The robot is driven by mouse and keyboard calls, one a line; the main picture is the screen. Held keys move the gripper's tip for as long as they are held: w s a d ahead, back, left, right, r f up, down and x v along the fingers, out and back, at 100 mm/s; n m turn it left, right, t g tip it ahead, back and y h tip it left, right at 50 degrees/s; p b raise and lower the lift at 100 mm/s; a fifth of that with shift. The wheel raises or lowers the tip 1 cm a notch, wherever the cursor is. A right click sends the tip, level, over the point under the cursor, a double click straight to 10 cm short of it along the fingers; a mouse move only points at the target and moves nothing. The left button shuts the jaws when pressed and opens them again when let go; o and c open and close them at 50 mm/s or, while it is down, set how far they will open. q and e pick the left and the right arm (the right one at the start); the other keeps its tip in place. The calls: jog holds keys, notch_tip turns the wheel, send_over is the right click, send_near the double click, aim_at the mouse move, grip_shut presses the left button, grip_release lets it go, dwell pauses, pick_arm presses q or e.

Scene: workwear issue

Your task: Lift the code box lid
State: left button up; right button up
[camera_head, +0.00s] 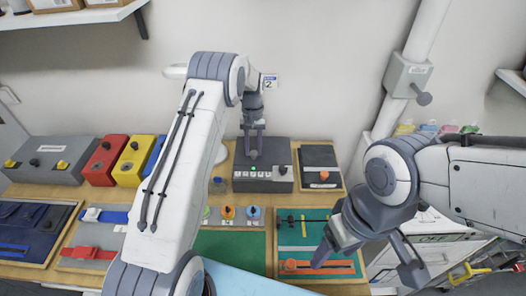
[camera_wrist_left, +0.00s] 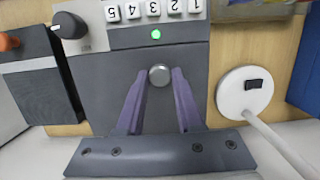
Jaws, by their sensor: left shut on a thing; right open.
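The code box (camera_head: 283,184) is a dark grey box at the back middle of the bench. In the left wrist view the code box (camera_wrist_left: 190,58) shows a row of white number keys (camera_wrist_left: 153,9), a lit green lamp (camera_wrist_left: 156,34) and a black dial (camera_wrist_left: 69,25). My left gripper (camera_head: 253,152) reaches down over the box. Its fingers are shut on a round silver knob (camera_wrist_left: 159,75) on the box's dark panel. Whether the lid is raised cannot be told. My right gripper (camera_head: 366,265) is open and empty, above the bench's front right.
A dark box with an orange knob (camera_head: 323,175) stands right of the code box. Red (camera_head: 104,162) and yellow (camera_head: 133,162) boxes stand to the left. A white round switch (camera_wrist_left: 240,100) with a cable lies beside the box. Trays of tools fill the front.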

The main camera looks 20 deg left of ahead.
pick_arm(q)
jog(key=shift+w+a+r+p, duration=0.1)
jog(key=shift+w+r+p, duration=0.05)
jog(key=shift+r+p, duration=0.3)
jog(key=shift+w+r+p, duration=0.15)
jog(key=shift+r+p, duration=0.05)
jog(key=shift+r, duration=0.45)
jog(key=shift+w+a+r+p, duration=0.15)
jog(key=shift+w+r+p, duration=0.45)
jog(key=shift+r, duration=0.25)
jog(key=shift+w+a+r+p, duration=0.1)
jog(key=shift+w+r+p, duration=0.25)
jog(key=shift+r+p, duration=0.25)
jog(key=shift+w+r, duration=0.2)
jog(key=shift+r, duration=0.05)
jog(key=shift+a, duration=0.1)
